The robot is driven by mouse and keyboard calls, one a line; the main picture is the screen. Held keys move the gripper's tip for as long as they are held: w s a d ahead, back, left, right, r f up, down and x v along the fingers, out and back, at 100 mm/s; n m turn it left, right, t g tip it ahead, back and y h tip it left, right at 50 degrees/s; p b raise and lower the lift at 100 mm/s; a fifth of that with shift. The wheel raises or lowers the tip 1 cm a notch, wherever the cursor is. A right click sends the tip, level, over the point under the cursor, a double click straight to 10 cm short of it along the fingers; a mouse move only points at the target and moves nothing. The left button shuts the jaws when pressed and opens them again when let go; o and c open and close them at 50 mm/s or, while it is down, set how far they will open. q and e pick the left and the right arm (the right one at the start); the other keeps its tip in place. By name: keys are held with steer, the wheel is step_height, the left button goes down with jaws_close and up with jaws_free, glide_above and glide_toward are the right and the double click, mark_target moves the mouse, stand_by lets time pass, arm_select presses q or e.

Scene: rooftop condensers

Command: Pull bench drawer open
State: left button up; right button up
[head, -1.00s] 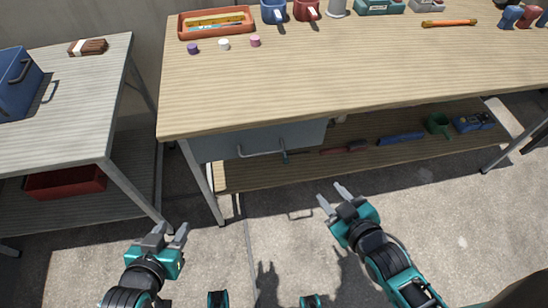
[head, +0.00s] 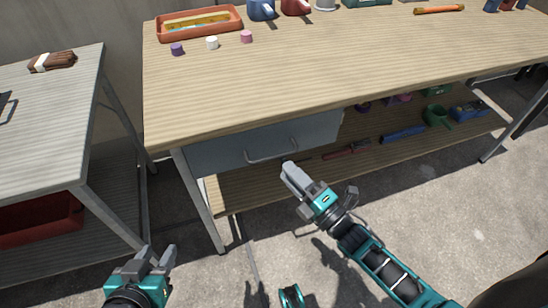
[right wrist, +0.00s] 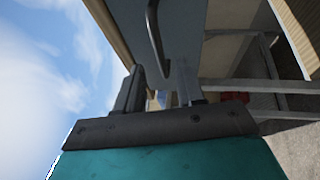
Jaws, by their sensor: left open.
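The grey-blue bench drawer (head: 225,152) hangs under the left part of the wooden bench top and looks closed. Its bar handle (head: 272,153) runs along the front. My right gripper (head: 289,168) is just in front of and slightly below the handle's right end. In the right wrist view, its two fingers (right wrist: 160,88) stand apart with nothing between them, and the handle (right wrist: 154,35) lies beyond their tips, apart from them. My left gripper (head: 156,251) is open and empty, low at the left, away from the bench.
The wooden bench (head: 300,75) carries an orange tray (head: 200,34), small caps and mugs. Its lower shelf (head: 260,184) holds tools and a green can (head: 437,116). A bench leg (head: 204,203) stands left of the drawer. A grey side table (head: 50,130) is at left. Floor before the drawer is clear.

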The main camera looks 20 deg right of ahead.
mark_target(274, 156)
steer(key=x, duration=0.6)
steer(key=shift+w+a+b, duration=0.1)
steer(key=shift+w+b, duration=0.05)
steer(key=shift+b, duration=0.15)
jaws_close()
